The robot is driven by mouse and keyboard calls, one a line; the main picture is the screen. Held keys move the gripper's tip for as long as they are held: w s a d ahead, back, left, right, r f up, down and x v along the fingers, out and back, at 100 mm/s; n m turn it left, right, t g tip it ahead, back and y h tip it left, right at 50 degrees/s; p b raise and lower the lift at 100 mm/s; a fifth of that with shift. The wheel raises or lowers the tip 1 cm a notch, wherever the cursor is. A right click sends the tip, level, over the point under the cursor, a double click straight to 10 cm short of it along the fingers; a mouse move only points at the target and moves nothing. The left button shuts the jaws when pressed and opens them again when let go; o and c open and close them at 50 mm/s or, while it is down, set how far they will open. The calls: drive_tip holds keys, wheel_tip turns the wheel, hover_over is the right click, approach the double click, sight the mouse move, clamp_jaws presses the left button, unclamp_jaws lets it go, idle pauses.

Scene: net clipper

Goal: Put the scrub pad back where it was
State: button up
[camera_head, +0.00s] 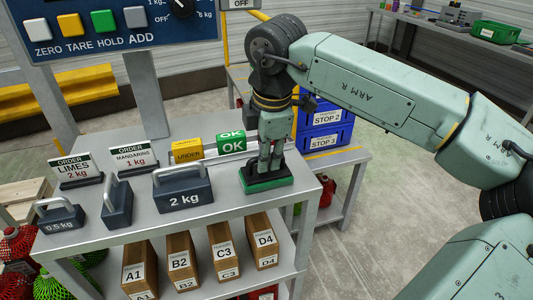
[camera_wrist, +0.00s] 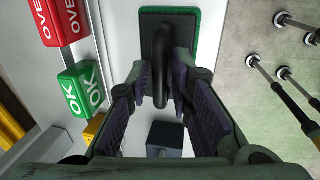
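The scrub pad is a flat green pad (camera_head: 266,185) with a black backing and a black loop handle. It lies on the right end of the grey bench top. In the wrist view its green edge (camera_wrist: 207,20) and handle (camera_wrist: 160,48) show at the upper middle. My gripper (camera_head: 269,166) points down over the pad. In the wrist view my gripper (camera_wrist: 162,88) has one finger on each side of the handle, with a narrow gap visible, so it looks open around it. The pad appears flat on the bench.
A dark 2 kg weight (camera_head: 183,190) stands left of the pad. Smaller weights (camera_head: 117,205) stand farther left. Labelled boxes (camera_head: 263,240) fill the shelf below. The bench's right edge is close to the pad.

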sight(270, 178)
drive_tip(key=shift+o, duration=0.8)
drive_tip(key=shift+r, duration=0.1)
drive_tip(key=shift+r+p, duration=0.25)
drive_tip(key=shift+p, duration=0.1)
drive_tip(key=shift+r+b, duration=0.3)
drive_tip(key=shift+b, duration=0.1)
wheel_tip(270, 178, up, 11)
drive_tip(key=s+b, duration=0.1)
drive_tip(key=s, duration=0.1)
drive_tip(key=shift+s+d+b, duration=0.15)
drive_tip(key=shift+d+b, duration=0.2)
drive_tip(key=shift+f, duration=0.1)
idle(0.9)
